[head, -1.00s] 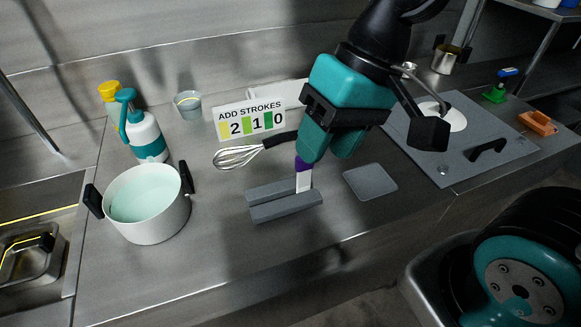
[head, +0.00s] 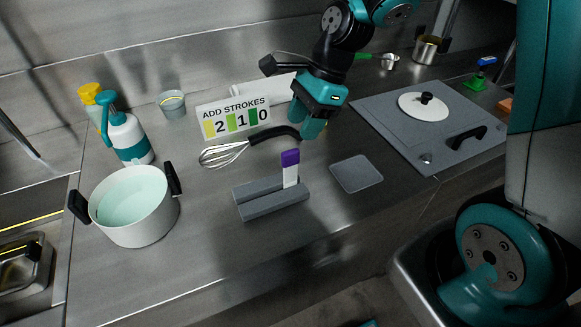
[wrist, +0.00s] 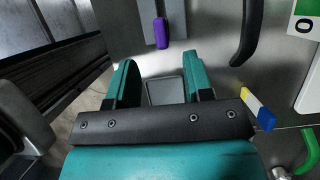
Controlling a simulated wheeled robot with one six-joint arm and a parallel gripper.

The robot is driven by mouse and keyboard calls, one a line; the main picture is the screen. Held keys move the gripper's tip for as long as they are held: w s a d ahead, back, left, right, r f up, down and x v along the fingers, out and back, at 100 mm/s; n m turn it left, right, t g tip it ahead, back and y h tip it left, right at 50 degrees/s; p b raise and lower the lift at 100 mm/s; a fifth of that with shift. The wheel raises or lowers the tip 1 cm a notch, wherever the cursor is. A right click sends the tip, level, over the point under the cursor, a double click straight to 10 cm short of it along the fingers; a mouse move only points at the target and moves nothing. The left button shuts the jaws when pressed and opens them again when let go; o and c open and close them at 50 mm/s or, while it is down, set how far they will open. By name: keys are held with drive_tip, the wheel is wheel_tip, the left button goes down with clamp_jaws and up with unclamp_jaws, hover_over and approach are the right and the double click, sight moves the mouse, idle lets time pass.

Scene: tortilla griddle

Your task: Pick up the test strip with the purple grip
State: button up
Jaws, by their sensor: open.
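The test strip (head: 290,170) has a purple grip on top and a white lower part. It stands upright in the slot of a grey holder (head: 258,208) on the steel counter. In the wrist view, the purple grip (wrist: 160,32) shows near the top, beyond my fingertips. My gripper (head: 312,128) is open and empty, behind and slightly right of the strip in the head view, apart from it. In the wrist view its two teal fingers (wrist: 158,72) are spread, with a grey square pad visible between them.
A whisk (head: 225,152) with a black handle lies behind the holder, below the "ADD STROKES" sign (head: 232,117). A grey square pad (head: 356,174) lies right of the holder. A white pot (head: 143,228) stands at left. The counter in front of the holder is clear.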

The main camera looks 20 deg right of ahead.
sight(292, 150)
drive_tip(key=p+x, duration=0.1)
drive_tip(key=x, duration=0.9)
drive_tip(key=shift+d, duration=0.1)
clamp_jaws()
